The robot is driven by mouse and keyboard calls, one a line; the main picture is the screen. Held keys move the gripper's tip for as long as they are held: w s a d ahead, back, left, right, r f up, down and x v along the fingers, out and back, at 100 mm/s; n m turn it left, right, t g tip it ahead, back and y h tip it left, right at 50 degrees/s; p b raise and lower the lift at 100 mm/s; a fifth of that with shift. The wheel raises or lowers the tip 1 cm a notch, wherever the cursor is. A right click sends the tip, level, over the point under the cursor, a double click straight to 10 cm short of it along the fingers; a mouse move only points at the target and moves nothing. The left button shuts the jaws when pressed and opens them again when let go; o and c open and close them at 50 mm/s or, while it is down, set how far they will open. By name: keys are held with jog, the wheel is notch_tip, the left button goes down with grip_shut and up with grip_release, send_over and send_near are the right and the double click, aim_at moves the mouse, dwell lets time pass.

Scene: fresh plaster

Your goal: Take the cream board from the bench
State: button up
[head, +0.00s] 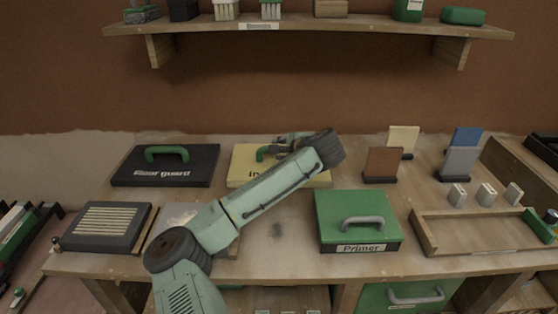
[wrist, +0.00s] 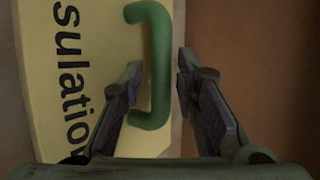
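The cream board (head: 403,138) stands upright at the back right of the bench (head: 285,236). A brown board (head: 384,162) in front hides its lower left part. My gripper (head: 272,149) is well to its left, over the yellow insulation case (head: 240,163). In the wrist view, my gripper (wrist: 160,62) is open. Its two fingers lie either side of the case's green handle (wrist: 160,80), with gaps visible. The cream board is not in the wrist view.
Blue (head: 466,139) and grey (head: 459,162) boards stand right of the cream one. Small pale blocks (head: 486,193) and a wooden tray (head: 425,234) lie in front. A green Primer case (head: 330,209) is at centre, a black case (head: 130,165) at left. A shelf (head: 330,27) hangs above.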

jog(key=shift+x, duration=1.5)
jog(key=shift+c, duration=0.3)
grip_shut()
